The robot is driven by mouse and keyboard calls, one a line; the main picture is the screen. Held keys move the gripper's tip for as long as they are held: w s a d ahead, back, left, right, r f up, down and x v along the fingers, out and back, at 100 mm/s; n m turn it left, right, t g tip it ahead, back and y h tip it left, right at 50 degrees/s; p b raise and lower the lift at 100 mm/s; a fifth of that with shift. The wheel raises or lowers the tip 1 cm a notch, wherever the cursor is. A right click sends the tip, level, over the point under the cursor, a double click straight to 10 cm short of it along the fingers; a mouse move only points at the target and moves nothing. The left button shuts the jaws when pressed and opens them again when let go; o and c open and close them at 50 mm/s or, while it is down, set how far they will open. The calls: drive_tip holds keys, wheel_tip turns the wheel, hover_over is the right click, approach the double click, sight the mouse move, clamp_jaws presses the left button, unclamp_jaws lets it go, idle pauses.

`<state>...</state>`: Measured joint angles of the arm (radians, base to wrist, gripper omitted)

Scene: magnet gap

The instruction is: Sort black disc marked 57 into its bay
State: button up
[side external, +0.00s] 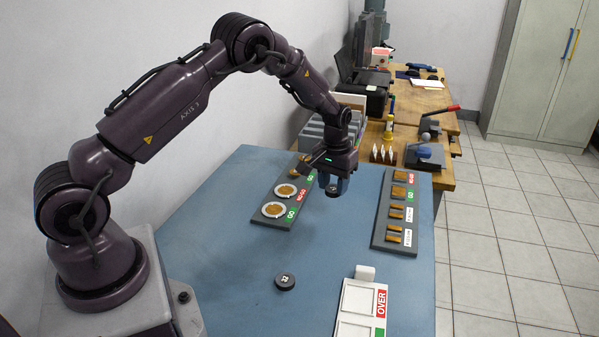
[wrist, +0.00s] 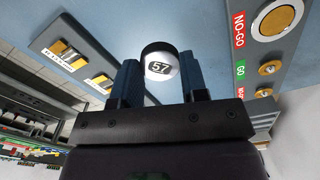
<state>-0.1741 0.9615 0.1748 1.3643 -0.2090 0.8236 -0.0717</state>
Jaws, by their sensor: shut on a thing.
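The black disc marked 57 (wrist: 159,67) is between the two fingers of my gripper (wrist: 158,80) in the wrist view, its white numbered label facing the camera. In the side view my gripper (side external: 333,188) is shut on this disc (side external: 332,191) and holds it over the blue table, between the two gauge boards. A white sorting tray (side external: 359,300) stands at the front right of the table. A red OVER label and part of a green label show on it. Its near end is cut off by the picture edge.
Another black disc (side external: 285,282) lies on the table left of the tray. A grey board with ring gauges (side external: 268,221) lies left of my gripper, and a board with gap gauges (side external: 381,244) lies to the right. The table's middle is clear.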

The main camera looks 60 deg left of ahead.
drive_tip(key=s+d+m, duration=0.2)
drive_tip(key=d, duration=1.1)
drive_tip(key=s+d+m, duration=0.2)
drive_tip(key=d, duration=1.1)
drive_tip(key=shift+m, duration=0.4)
drive_tip(key=s+d, duration=0.5)
drive_tip(key=s, duration=0.1)
drive_tip(key=s+d, duration=0.6)
drive_tip(key=shift+s+d, duration=0.3)
drive_tip(key=s, duration=0.1)
drive_tip(key=s+n, duration=0.1)
drive_tip(key=s, duration=0.1)
drive_tip(key=shift+s+f, duration=0.15)
drive_tip(key=shift+f, duration=0.25)
drive_tip(key=shift+s+a+f+n, duration=0.2)
drive_tip(key=shift+n, duration=0.3)
drive_tip(key=shift+w+n, duration=0.15)
drive_tip(key=shift+n, duration=0.35)
drive_tip(key=shift+f, duration=2.8)
